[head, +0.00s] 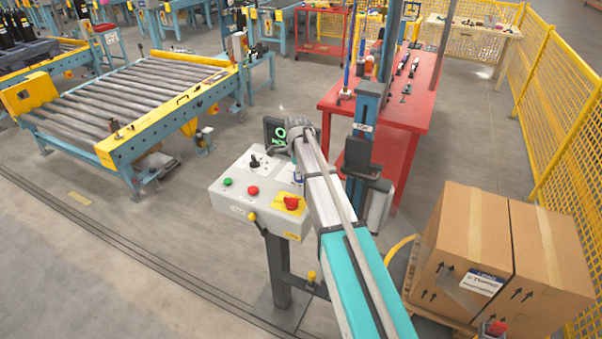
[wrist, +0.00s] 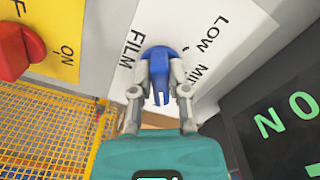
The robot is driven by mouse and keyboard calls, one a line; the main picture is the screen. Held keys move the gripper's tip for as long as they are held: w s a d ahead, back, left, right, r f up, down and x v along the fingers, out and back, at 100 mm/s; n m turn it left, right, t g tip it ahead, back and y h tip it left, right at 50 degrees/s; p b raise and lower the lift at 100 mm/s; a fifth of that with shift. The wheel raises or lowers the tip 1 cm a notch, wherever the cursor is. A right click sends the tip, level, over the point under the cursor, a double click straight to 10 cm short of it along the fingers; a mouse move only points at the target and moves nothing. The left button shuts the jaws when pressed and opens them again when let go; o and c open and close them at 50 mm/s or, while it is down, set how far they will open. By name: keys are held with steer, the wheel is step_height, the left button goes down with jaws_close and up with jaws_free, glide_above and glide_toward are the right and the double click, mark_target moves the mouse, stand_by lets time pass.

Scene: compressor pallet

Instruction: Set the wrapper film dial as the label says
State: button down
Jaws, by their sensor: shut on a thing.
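The film dial (wrist: 158,53) is a blue knob on a white panel face, in the wrist view. The panel reads FILM on the left, and LOW and the start of another word, "MI", on the right. My gripper (wrist: 160,82) is shut on the blue dial, one grey finger on each side. Where the dial points is hard to tell. In the head view, my arm covers the dial on the grey control box (head: 228,199). A carton (head: 466,240) carries a white and blue label (head: 483,283), its text too small to read fully.
The control box has green and red buttons, a small lever and a red knob on a yellow plate (wrist: 65,40). A dark screen (wrist: 280,130) with green characters stands beside the dial. A red bench (head: 425,95), roller conveyor (head: 150,85) and yellow fence (head: 550,90) surround open floor.

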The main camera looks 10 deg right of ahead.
steer(key=shift+s+d, duration=0.2)
steer(key=c, duration=0.7)
jaws_free()
steer(key=shift+o, duration=0.4)
steer(key=shift+w+a, duration=0.1)
steer(key=shift+r, duration=0.1)
